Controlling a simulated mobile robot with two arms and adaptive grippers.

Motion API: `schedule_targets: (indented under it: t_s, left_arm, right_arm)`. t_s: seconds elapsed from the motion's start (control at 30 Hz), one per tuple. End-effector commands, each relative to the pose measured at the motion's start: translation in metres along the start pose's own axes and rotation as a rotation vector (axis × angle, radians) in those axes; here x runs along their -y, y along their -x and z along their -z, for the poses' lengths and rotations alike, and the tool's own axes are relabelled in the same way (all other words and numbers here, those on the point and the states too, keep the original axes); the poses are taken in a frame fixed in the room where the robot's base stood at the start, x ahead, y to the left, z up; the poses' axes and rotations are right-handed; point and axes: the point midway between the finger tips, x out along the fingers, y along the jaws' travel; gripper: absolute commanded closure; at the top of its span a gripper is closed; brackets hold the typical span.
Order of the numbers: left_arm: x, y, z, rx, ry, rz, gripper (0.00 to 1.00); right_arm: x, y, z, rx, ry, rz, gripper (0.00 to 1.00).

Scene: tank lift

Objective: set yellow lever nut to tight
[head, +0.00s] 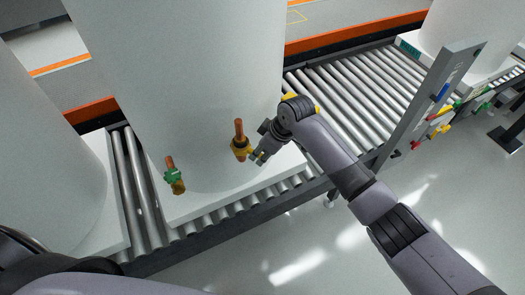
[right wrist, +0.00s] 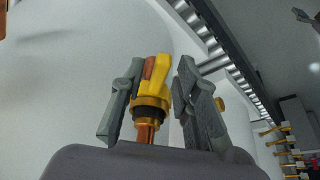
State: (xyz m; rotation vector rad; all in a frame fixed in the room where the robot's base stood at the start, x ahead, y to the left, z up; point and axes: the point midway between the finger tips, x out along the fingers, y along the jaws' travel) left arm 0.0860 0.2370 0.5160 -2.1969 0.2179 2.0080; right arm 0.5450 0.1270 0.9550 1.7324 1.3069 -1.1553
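The yellow lever nut (head: 240,148) sits on a copper pipe low on the front of the white tank (head: 190,80). In the right wrist view the yellow lever nut (right wrist: 154,92) has its lever pointing up, beside a copper-orange part. My right gripper (head: 259,156) is just right of the nut in the head view. In the right wrist view its two fingers (right wrist: 161,66) stand apart, one on each side of the nut. The left finger looks closer to it; I cannot tell whether it touches. My left gripper is not in view.
A second copper fitting with a green nut (head: 172,175) is on the same tank, to the left. The tank stands on a white base on a roller conveyor (head: 345,90). Another white tank (head: 40,150) is at the left. A grey post (head: 430,95) with coloured tools stands at right.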

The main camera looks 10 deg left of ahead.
Motion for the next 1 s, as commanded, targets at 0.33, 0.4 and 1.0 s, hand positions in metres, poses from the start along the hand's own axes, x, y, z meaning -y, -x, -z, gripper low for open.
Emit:
schedule_targets:
  t_s: [0.33, 0.4, 1.0]
  left_arm:
    - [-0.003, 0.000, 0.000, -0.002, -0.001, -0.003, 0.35]
    - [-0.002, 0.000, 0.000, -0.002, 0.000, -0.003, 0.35]
    - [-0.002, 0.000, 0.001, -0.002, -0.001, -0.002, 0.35]
  right_arm:
    - [0.000, 0.001, -0.001, 0.001, 0.000, 0.001, 0.67]
    - [0.000, 0.005, 0.000, -0.001, 0.001, 0.000, 0.67]
    - [0.000, 0.111, 0.000, 0.000, 0.001, 0.000, 0.67]
